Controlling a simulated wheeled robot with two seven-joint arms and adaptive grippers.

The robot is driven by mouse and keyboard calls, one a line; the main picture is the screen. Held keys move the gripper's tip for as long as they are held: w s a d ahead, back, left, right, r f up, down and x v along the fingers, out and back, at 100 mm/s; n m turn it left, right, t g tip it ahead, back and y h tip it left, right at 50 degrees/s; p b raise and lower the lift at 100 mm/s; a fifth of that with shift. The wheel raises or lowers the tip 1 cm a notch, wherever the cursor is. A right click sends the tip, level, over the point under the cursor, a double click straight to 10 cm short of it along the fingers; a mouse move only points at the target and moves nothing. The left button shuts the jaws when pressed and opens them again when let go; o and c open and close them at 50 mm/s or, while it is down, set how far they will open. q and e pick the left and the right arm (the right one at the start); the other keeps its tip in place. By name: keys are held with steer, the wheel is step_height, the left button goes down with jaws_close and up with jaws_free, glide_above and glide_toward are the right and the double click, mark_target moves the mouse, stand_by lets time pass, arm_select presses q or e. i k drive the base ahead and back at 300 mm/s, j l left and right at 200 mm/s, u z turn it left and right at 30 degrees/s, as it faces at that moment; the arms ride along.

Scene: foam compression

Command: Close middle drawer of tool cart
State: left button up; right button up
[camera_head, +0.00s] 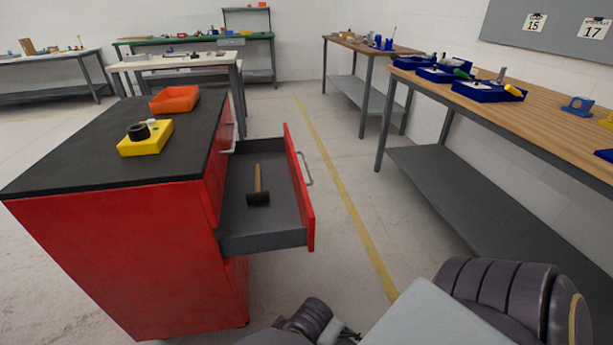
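The red tool cart (125,255) with a black top stands at the left. One drawer (262,230) is pulled out toward the right, with grey inner walls and a red front (299,187) that carries a light handle (306,169). A mallet (258,188) with a wooden handle and dark head lies in the drawer. Whether this is the middle drawer is hard to tell, since the cart's drawer side is mostly hidden. Parts of my own body show at the bottom right, below and apart from the drawer. Neither gripper's fingers can be seen.
A yellow block (146,143) with a black round part and an orange bin (174,99) sit on the cart top. A wooden workbench (500,112) with blue trays runs along the right. Clear floor (345,205) with a yellow line lies between cart and bench.

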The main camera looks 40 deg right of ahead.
mark_target(289, 221)
steer(key=l+z, duration=0.25)
steer(key=l, duration=0.65)
steer(key=l+z, duration=0.25)
steer(key=l, duration=0.65)
